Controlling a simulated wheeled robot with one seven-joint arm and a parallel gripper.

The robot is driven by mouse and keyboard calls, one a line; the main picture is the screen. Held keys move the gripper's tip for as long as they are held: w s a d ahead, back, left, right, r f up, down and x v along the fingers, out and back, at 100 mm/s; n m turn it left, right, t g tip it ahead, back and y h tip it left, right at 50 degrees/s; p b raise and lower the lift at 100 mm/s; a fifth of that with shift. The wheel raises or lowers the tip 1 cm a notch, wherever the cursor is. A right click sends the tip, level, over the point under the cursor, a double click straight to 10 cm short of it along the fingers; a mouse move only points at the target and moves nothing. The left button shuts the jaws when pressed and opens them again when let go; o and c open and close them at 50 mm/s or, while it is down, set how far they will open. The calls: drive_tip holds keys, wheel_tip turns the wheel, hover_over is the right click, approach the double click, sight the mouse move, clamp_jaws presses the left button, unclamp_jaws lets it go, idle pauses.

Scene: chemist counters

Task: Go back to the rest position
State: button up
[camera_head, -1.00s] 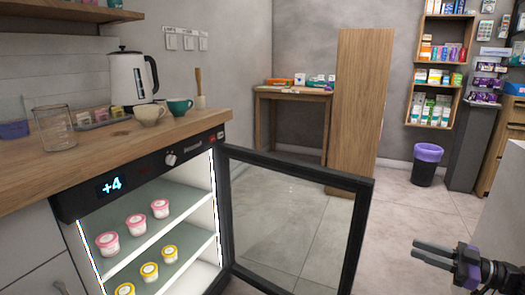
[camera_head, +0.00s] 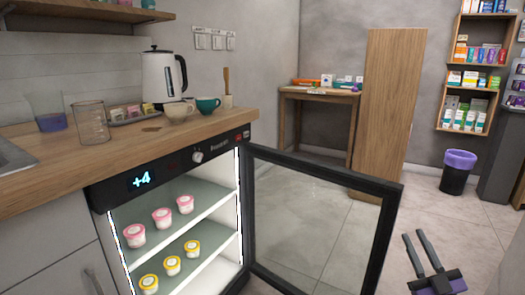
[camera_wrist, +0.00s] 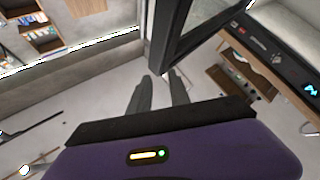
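My gripper (camera_head: 412,234) is at the lower right of the head view, in front of the open fridge door (camera_head: 392,235) and to its right. Its two dark fingers point up and slightly left in the picture, with a gap between them. The wrist view also shows the gripper (camera_wrist: 160,75), with its fingers apart and nothing between them. It is open, empty and clear of the door in the head view.
The small fridge (camera_head: 195,158) stands open with several pink and yellow cups on its shelves. The wooden counter (camera_head: 60,170) above holds a kettle (camera_head: 163,76), a glass beaker (camera_head: 91,122) and cups. A bin (camera_head: 458,172) stands behind on the right, with bare floor before it.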

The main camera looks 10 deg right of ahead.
drive_tip(key=s+a+f+m+g+h, duration=0.2)
drive_tip(key=s+a+f+m+h, duration=0.2)
drive_tip(key=s+a, duration=0.45)
drive_tip(key=s+a+f+m+g+h, duration=0.2)
drive_tip(key=s+a+f+m+h, duration=0.35)
drive_tip(key=s, duration=0.65)
drive_tip(key=s+a+n+g+y, duration=0.25)
drive_tip(key=s+a, duration=0.25)
drive_tip(key=s, duration=0.8)
drive_tip(key=s+a+n+g+y, duration=0.1)
drive_tip(key=s+a+g+y, duration=0.25)
drive_tip(key=s, duration=0.95)
wheel_tip(320, 180, up, 33)
drive_tip(key=p, duration=3.2)
drive_tip(key=shift+w+a+p, duration=0.25)
drive_tip(key=shift+w+p, duration=0.05)
drive_tip(key=shift+w, duration=0.05)
